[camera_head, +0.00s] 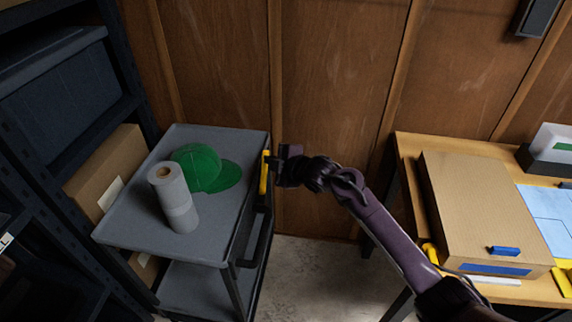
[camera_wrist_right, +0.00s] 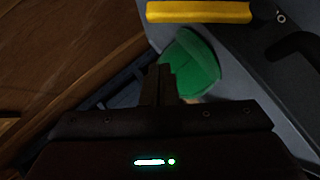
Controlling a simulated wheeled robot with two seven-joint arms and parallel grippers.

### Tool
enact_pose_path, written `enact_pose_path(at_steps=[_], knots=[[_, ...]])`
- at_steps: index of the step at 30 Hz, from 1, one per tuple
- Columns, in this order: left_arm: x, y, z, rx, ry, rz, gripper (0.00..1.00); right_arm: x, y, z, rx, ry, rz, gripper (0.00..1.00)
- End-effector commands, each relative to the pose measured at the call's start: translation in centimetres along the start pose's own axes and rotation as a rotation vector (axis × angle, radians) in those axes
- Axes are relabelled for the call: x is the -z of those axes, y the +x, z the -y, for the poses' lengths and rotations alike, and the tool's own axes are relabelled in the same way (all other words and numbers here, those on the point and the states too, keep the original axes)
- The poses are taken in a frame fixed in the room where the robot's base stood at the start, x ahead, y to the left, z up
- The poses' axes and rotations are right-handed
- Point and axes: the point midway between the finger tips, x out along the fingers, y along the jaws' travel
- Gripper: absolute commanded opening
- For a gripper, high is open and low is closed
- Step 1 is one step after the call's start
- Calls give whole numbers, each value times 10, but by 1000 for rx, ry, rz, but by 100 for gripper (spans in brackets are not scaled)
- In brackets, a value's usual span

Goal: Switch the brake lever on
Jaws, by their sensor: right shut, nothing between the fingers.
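The yellow brake lever (camera_head: 264,173) is a narrow bar on the right side of the grey cart (camera_head: 222,232). In the head view it runs along the cart's side near the far right corner. It also shows at the top of the right wrist view as a yellow bar (camera_wrist_right: 198,12). My right gripper (camera_head: 276,157) is shut and empty, just right of the lever's far end. Its closed fingers (camera_wrist_right: 163,84) point toward the lever in the wrist view, with a visible gap below it there. My left gripper is not in view.
A green cap (camera_head: 199,166) and a grey roll (camera_head: 174,200) stand on the cart top. A dark shelf rack is on the left, a wooden wall behind. A wooden table with a cardboard box (camera_head: 478,205) is at right. Bare floor (camera_head: 315,270) lies between cart and table.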

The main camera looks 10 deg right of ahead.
Motion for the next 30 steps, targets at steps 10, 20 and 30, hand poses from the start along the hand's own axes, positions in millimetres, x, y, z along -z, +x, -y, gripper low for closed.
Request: enact_pose_path(at_steps=[10, 20, 30], knots=[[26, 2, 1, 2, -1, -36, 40, -1, -57, -2, 1, -3, 2, 0], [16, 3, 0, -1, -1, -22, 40, 0, -75, -4, 1, 1, 0, 0], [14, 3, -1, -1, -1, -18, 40, 0, -75, -4, 0, 0, 0, 0]])
